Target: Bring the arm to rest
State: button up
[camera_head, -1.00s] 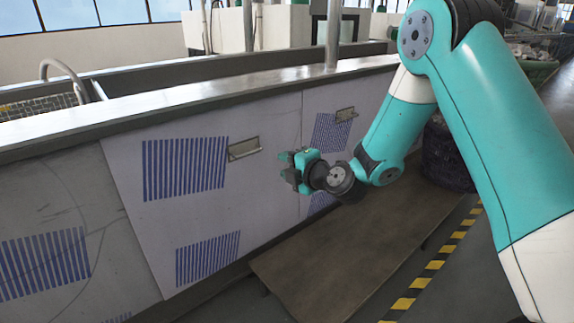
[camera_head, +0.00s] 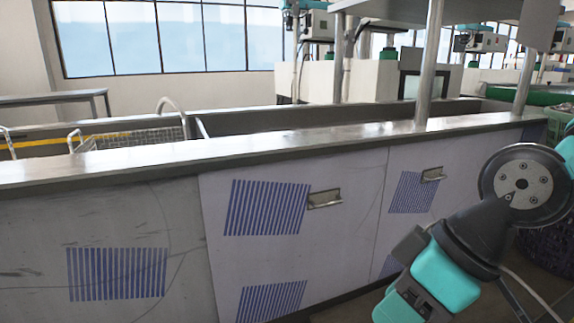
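My arm reaches in from the right side of the head view, in front of the tank. Its end, my gripper (camera_head: 398,275), hangs low at the lower right, with a teal body and dark grey parts. It is apart from the tank panels as far as I can see, and I see nothing held in it. Its fingertips are too unclear to tell whether it is open or shut. The upper part of my arm is out of the picture.
The long tank (camera_head: 240,152) with a metal rim crosses the view. Its white front panels carry blue-striped vents and small metal handles (camera_head: 324,198). A wire basket (camera_head: 130,135) sits in the tank. Metal posts (camera_head: 430,65) rise at its edge. A dark bin (camera_head: 545,250) stands at the right.

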jog(key=s+d+m+g+h, duration=0.1)
jog(key=s+d+m+h, duration=0.15)
jog(key=s, duration=0.35)
notch_tip(320, 180, up, 29)
jog(key=y+p, duration=0.1)
jog(key=p, duration=2.7)
jog(key=shift+w+a+p, duration=0.15)
jog(key=shift+w+p, duration=0.25)
